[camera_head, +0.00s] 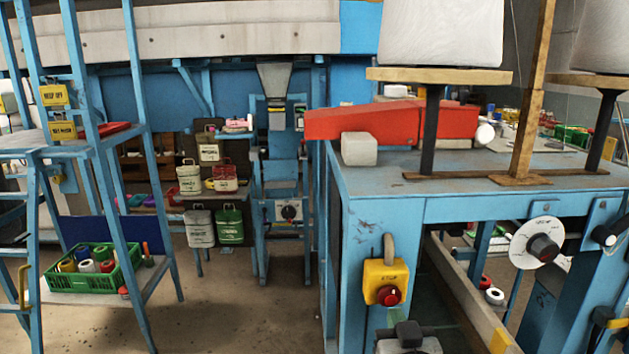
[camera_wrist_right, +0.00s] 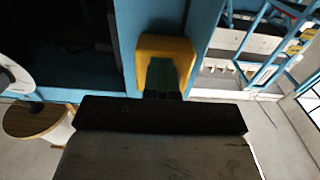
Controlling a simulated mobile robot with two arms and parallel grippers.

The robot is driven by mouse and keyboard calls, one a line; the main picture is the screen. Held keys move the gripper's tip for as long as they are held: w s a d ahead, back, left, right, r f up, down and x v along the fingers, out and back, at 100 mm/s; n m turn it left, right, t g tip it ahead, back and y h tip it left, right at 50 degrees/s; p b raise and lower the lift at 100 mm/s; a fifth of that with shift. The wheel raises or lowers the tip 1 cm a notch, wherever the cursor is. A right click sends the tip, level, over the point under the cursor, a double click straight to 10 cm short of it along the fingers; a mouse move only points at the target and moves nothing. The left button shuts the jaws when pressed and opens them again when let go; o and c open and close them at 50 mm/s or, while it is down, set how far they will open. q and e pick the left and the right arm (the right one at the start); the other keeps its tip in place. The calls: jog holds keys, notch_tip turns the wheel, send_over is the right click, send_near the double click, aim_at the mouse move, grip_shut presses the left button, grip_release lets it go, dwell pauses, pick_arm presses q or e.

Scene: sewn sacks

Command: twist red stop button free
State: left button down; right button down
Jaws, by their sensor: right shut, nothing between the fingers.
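The red stop button (camera_head: 389,295) sits on the front of a yellow box marked STOP (camera_head: 386,270), fixed to the blue leg of the machine table. My right gripper (camera_head: 405,330) is just below and slightly right of the button in the head view, apart from it in the picture. In the right wrist view the shut, empty fingers (camera_wrist_right: 162,78) point at the yellow box (camera_wrist_right: 180,47) and hide the button. I cannot tell whether they touch it. My left gripper is not in view.
A blue rack with a green crate (camera_head: 93,270) stands left. The floor between is clear.

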jog(key=shift+a+r+y, duration=0.3)
jog(key=shift+a+r, duration=0.15)
jog(key=shift+a, duration=0.4)
jog(key=shift+s+a+f, duration=0.3)
jog(key=shift+a+f, duration=0.05)
jog(key=shift+f, duration=0.1)
jog(key=s, duration=0.5)
jog(key=shift+s+d+f, duration=0.2)
jog(key=shift+d, duration=0.1)
